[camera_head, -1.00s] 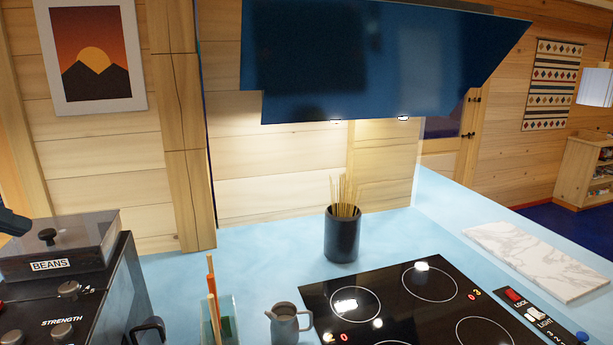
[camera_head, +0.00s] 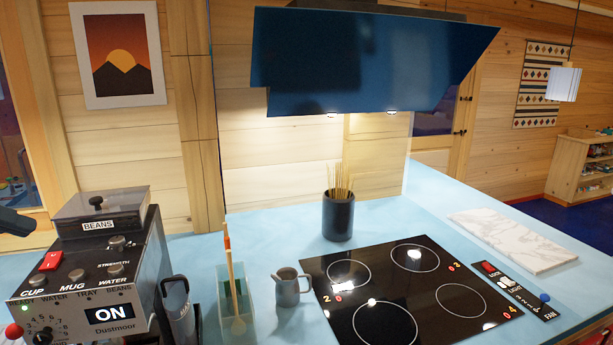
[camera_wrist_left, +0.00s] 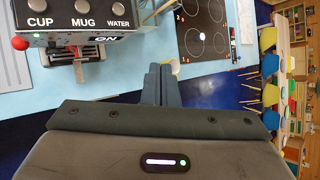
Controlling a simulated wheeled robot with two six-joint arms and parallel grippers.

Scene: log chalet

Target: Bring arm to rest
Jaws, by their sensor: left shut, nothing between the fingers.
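My left gripper (camera_wrist_left: 160,85) shows in the left wrist view with its two dark fingers together and nothing between them. It is over the dark blue floor in front of the counter edge, apart from the coffee machine (camera_wrist_left: 70,35). In the head view only a dark part of my left arm shows at the left edge, beside the coffee machine (camera_head: 100,270). My right gripper is in neither view.
On the light blue counter (camera_head: 255,245) are a jug (camera_head: 288,288), a glass holder with utensils (camera_head: 236,310), a dark pot of sticks (camera_head: 338,218), a black cooktop (camera_head: 385,318) and a marble board (camera_head: 512,240). A dark range hood (camera_head: 350,60) hangs above.

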